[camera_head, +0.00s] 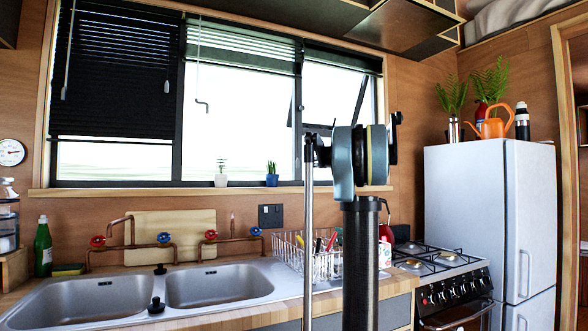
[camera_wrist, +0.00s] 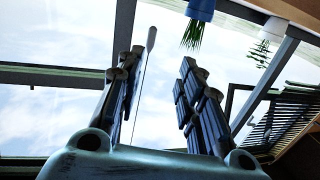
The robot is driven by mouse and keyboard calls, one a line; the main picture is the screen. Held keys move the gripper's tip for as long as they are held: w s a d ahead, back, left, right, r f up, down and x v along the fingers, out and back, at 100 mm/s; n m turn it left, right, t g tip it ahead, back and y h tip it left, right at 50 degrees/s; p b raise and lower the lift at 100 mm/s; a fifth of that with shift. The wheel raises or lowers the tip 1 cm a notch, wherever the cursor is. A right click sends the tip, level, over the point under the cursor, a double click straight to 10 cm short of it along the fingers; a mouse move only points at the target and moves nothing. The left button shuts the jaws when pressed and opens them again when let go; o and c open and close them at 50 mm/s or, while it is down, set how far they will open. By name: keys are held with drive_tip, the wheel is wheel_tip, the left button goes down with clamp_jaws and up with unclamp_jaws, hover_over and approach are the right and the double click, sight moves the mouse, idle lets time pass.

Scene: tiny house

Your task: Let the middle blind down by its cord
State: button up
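The middle blind (camera_head: 240,45) is gathered at the top of its pane, which is bare below. A thin wand with a bent end (camera_head: 203,104) hangs at its left. A short cord end (camera_head: 302,107) shows near the post at its right. In the wrist view, turned upside down, a thin cord with a pale tassel (camera_wrist: 151,39) runs between the fingers of my gripper (camera_wrist: 160,85), nearer the left finger. The fingers stand apart, and I see no clear grip on the cord. In the head view my arm hides the gripper.
The left blind (camera_head: 115,70) hangs most of the way down; the right blind (camera_head: 342,58) is raised. A white pot (camera_head: 221,180) and blue pot (camera_head: 272,180) stand on the sill. Below are sinks (camera_head: 218,284), a dish rack (camera_head: 290,250) and a stove (camera_head: 440,265).

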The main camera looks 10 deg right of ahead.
sight(298, 163)
drive_tip(key=x, duration=0.6)
drive_tip(key=d+x, duration=0.1)
drive_tip(key=x, duration=0.5)
drive_tip(key=w+r+x, duration=0.1)
drive_tip(key=x, duration=0.5)
drive_tip(key=shift+w+d, duration=0.15)
clamp_jaws()
